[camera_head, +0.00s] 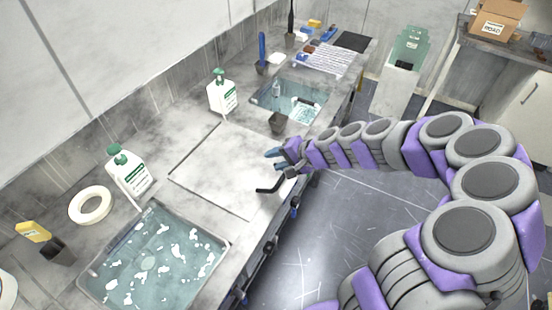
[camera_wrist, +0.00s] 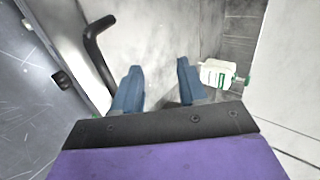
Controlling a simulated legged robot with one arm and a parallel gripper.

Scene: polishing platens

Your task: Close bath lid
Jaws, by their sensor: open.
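A flat, pale square lid panel (camera_head: 225,165) lies on the counter, beside the near bath (camera_head: 222,240), whose water and white foam are uncovered. A bent black handle (camera_head: 268,189) stands out at the panel's right side; it also shows at the upper left of the wrist view (camera_wrist: 92,45). My gripper (camera_head: 273,159) is above the panel's right edge, close to the handle but apart from it. In the wrist view its two blue fingers (camera_wrist: 158,78) are spread with nothing between them, and the handle is left of them.
White pump bottles with green tops stand behind the near bath (camera_head: 130,170) and behind the panel (camera_head: 222,97). A far bath (camera_head: 265,101) holds small items, with a dark cup (camera_head: 278,123) before it. The floor (camera_head: 350,230) is clear.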

